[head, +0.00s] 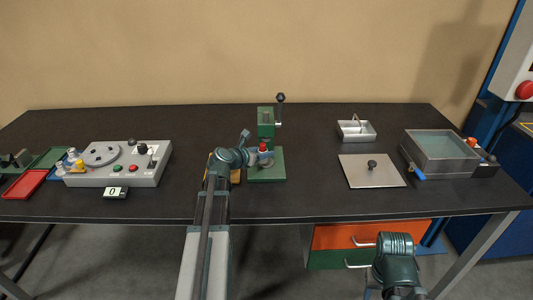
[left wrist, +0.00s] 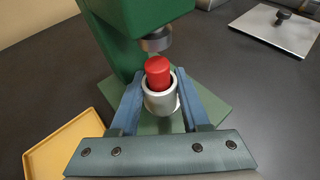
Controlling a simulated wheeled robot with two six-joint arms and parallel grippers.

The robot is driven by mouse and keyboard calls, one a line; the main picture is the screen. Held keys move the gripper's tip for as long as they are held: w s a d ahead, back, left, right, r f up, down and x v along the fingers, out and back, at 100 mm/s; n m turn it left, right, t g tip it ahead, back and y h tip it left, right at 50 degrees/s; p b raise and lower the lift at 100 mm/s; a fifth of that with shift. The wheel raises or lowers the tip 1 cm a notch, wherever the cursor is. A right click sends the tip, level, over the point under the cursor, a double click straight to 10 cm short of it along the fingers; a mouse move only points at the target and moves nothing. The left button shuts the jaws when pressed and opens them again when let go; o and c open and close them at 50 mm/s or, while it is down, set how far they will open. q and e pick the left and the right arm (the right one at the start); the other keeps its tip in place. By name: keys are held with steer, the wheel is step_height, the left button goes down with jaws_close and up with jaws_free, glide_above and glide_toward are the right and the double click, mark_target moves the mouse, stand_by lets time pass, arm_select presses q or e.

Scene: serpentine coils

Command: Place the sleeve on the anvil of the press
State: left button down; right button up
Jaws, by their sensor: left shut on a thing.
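The sleeve (left wrist: 161,103) is a short pale grey ring with a red plug (left wrist: 158,72) standing up out of it. My left gripper (left wrist: 160,98) is shut on the sleeve, with one blue finger on each side. The green press (head: 265,120) stands near the middle of the table. In the left wrist view its round metal ram (left wrist: 156,41) is just above and behind the red plug, with a gap between. The sleeve is upright over the press base (left wrist: 213,105). I cannot tell whether it touches the anvil, which it hides. My right gripper is out of view.
A yellow tray (left wrist: 60,145) lies left of the press. A grey control box (head: 120,165) and a red tray (head: 25,184) are on the left. A metal plate with a knob (head: 372,172), a small divided tray (head: 356,134) and a liquid-filled tank (head: 440,150) are on the right.

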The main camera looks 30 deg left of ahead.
arm_select(q)
steer(key=shift+w, duration=1.1)
steer(key=shift+d+f+b, duration=0.1)
steer(key=shift+f+b, duration=0.6)
steer(key=shift+f, duration=0.2)
steer(key=shift+r, duration=0.15)
steer(key=shift+s, duration=0.1)
steer(key=c, duration=0.8)
jaws_free()
steer(key=shift+f+b, duration=0.2)
steer(key=shift+b, duration=0.1)
steer(key=shift+c, duration=0.2)
steer(key=o, duration=0.5)
steer(key=shift+c, duration=0.2)
